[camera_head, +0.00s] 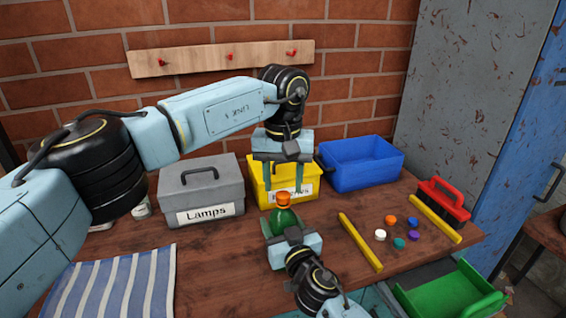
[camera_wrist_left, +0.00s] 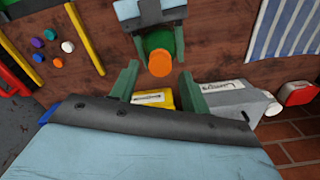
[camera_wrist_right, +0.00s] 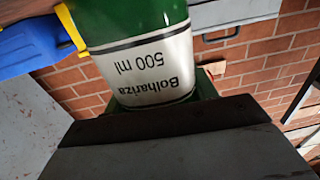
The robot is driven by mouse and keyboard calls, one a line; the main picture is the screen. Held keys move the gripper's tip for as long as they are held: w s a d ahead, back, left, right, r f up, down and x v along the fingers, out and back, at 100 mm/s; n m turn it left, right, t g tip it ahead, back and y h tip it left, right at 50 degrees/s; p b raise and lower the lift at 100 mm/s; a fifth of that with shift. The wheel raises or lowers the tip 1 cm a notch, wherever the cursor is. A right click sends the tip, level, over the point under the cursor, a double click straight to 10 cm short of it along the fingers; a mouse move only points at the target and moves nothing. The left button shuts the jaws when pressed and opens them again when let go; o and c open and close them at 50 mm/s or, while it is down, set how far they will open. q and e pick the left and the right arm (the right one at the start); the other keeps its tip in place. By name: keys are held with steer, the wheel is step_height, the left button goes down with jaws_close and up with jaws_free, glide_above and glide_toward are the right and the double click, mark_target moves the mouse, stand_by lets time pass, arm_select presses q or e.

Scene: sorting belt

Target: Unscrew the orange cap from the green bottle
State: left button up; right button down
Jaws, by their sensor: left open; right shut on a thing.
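The green bottle (camera_head: 284,218) stands upright near the middle of the table, with the orange cap (camera_head: 283,198) on its top. My right gripper (camera_head: 281,229) is shut on the bottle's body from the front. Its label shows close up in the right wrist view (camera_wrist_right: 150,62). My left gripper (camera_head: 285,182) points down above the cap and is open, with its fingers apart. In the left wrist view the orange cap (camera_wrist_left: 160,63) lies just beyond the gap between the left fingers (camera_wrist_left: 157,84), and no finger touches it there.
Behind stand a grey Lamps box (camera_head: 201,190), a yellow bin (camera_head: 258,178) and a blue bin (camera_head: 360,163). Yellow bars (camera_head: 360,242), several loose caps (camera_head: 390,220) and a red brush (camera_head: 443,200) lie right. A striped cloth (camera_head: 115,285) lies left.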

mark_target(283, 197)
arm_select(q)
steer(key=shift+f, duration=1.2)
jaws_close()
steer(key=shift+n, duration=0.3)
